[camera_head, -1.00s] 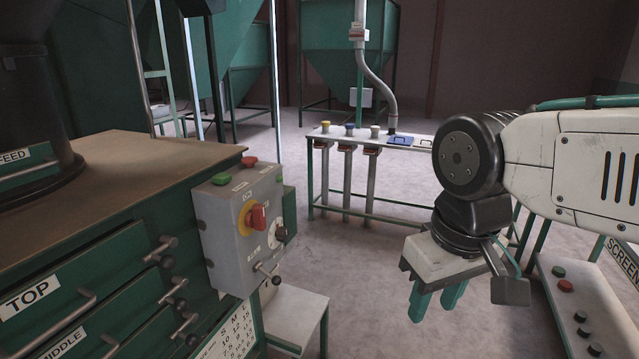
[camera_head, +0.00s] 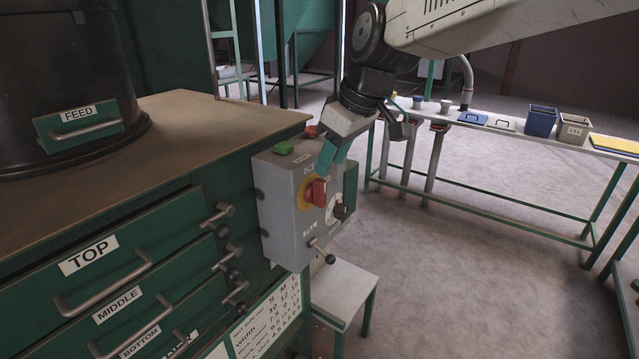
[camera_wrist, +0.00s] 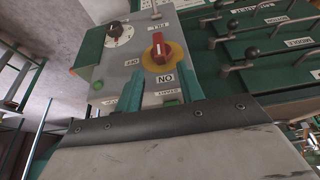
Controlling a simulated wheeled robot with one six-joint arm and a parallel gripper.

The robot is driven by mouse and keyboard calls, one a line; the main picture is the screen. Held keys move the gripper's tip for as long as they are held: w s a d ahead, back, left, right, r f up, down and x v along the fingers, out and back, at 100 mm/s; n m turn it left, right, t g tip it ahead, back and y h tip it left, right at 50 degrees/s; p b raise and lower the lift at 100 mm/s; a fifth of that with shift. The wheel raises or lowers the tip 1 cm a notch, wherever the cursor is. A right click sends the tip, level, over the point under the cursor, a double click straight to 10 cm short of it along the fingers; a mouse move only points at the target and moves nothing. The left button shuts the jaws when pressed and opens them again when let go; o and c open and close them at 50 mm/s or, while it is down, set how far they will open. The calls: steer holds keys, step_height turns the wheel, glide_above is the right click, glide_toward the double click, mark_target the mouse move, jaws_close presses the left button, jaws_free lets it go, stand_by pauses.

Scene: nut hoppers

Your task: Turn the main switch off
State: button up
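The main switch (camera_head: 316,192) is a red rotary handle on a yellow disc, on the front of a grey control box (camera_head: 277,205). It also shows in the wrist view (camera_wrist: 158,48), its handle in line with the ON label (camera_wrist: 165,78); the OFF label (camera_wrist: 132,63) is to the left. My gripper (camera_head: 331,157) is just above the switch in the head view, pointing down toward it. In the wrist view its two teal fingers (camera_wrist: 160,90) are apart with nothing between them, and the switch lies beyond the tips, roughly centred between them.
The box also carries a green button (camera_head: 284,149), a red button (camera_head: 311,131), a dial (camera_head: 340,211) and a lever (camera_head: 322,252). Labelled drawers (camera_head: 95,255) with protruding handles are at left. A long table (camera_head: 500,133) stands behind at right; floor between is clear.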

mark_target(322, 181)
steer(key=x, duration=0.7)
steer(key=shift+f, duration=0.1)
steer(key=shift+c, duration=0.4)
steer(key=c, duration=0.5)
